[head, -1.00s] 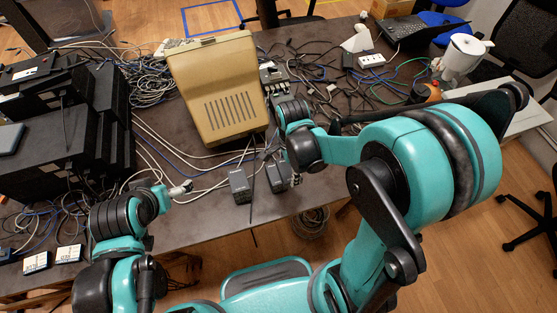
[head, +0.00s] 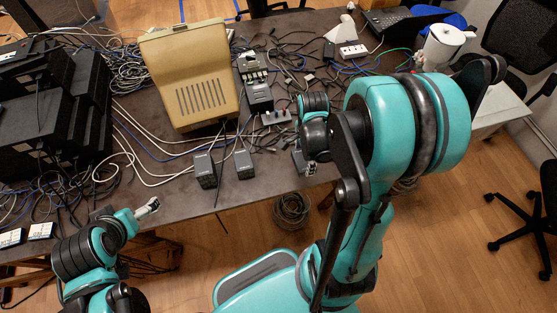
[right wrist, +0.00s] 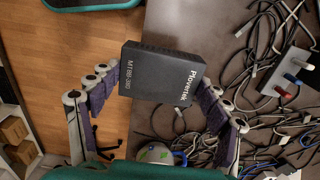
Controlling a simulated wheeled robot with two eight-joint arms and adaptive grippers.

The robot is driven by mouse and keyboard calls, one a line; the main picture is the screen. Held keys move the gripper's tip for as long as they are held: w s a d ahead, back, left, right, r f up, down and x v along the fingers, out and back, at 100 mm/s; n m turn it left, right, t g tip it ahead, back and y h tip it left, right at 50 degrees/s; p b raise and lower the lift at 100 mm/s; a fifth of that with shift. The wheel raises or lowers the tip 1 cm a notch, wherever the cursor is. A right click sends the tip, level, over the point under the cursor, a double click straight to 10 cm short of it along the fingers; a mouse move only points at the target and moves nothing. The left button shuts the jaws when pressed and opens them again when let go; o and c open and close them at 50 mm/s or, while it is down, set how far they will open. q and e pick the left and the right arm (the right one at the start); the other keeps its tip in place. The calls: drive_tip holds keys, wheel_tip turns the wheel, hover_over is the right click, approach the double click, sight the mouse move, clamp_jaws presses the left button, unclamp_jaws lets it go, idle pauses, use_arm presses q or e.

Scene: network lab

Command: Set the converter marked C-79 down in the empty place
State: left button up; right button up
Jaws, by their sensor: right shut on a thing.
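My right gripper (right wrist: 162,88) is shut on a black box-shaped converter (right wrist: 161,73), held between its two fingers. The face turned to the wrist camera reads "Plovertek" and a model number; no C-79 mark shows. In the head view the held converter (head: 298,158) is partly hidden by my right gripper (head: 306,166) near the table's front edge. Two similar dark converters, one left (head: 205,171) and one right (head: 244,164), stand on the table left of it. Their marks are too small to read. I cannot make out which spot is the empty place. My left gripper (head: 149,208) is at the front edge, its opening unclear.
A beige casing (head: 190,75) stands behind the converters. A dark device (head: 259,96) and a socket strip (head: 276,117) lie right of it. Cables cover much of the table (head: 190,205). Black units (head: 35,120) are stacked at left. A white jug (head: 442,46) stands at back right.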

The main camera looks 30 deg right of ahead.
drive_tip(key=b, duration=0.3)
hover_over(279, 159)
wheel_tip(279, 159, down, 7)
drive_tip(key=shift+s+r, duration=0.1)
drive_tip(key=shift+s, duration=0.05)
drive_tip(key=shift+b, duration=0.3)
wheel_tip(279, 159, down, 4)
drive_tip(key=shift+f+b, duration=0.1)
drive_tip(key=shift+b, duration=0.75)
drive_tip(key=shift+f, duration=0.1)
drive_tip(key=o, duration=1.4)
drive_tip(key=shift+o, duration=0.6)
